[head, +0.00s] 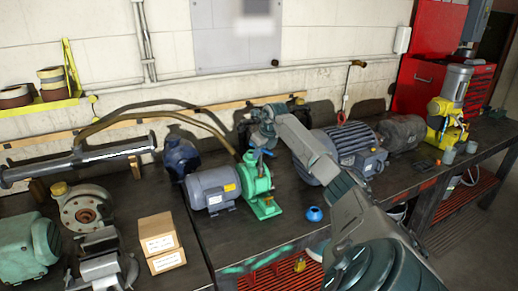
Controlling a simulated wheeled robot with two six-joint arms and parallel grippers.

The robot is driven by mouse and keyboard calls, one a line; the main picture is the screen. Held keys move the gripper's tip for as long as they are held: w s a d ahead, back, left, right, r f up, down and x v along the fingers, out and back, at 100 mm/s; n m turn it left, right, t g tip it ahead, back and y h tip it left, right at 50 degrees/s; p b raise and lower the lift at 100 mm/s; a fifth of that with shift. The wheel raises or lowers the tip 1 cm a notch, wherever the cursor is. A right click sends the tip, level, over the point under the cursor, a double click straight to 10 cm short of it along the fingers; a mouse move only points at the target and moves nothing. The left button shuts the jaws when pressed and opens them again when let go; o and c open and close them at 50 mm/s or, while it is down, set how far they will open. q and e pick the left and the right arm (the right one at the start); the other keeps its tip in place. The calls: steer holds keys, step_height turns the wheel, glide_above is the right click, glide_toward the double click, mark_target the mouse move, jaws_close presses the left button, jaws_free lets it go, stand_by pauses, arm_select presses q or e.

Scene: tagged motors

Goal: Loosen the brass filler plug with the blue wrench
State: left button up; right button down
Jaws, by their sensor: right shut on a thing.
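My right arm comes in from the lower right and reaches over the bench. My right gripper (262,141) is just above the green pump (260,183), shut on the blue wrench. Only a small blue part of the wrench (264,153) shows, at the top of the pump; the rest is hidden or too small to make out. I cannot tell whether the wrench is seated on the plug. The brass filler plug cannot be made out and may be hidden by the gripper or wrench. My left gripper is not in view.
A grey motor (213,189) adjoins the pump on the left. A large blue-grey motor (340,152) stands to the right, behind my arm. A small blue round object (314,214) sits near the front. Bare bench lies before the pump.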

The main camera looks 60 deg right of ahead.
steer(key=m+h+p, duration=0.1)
steer(key=m, duration=0.2)
steer(key=m+g+h, duration=0.1)
steer(key=m, duration=0.2)
steer(key=shift+d+r+p, duration=0.1)
steer(key=shift+r+p, duration=0.1)
steer(key=shift+p, duration=0.2)
steer(key=m+g+h, duration=0.1)
steer(key=m, duration=0.2)
steer(key=shift+s+d+f+p, duration=0.1)
steer(key=shift+p, duration=0.2)
steer(key=shift+m, duration=0.4)
steer(key=shift+s, duration=0.1)
steer(key=shift+f+b, duration=0.25)
steer(key=shift+b, duration=0.1)
steer(key=shift+f+b, duration=0.4)
steer(key=shift+f, duration=0.2)
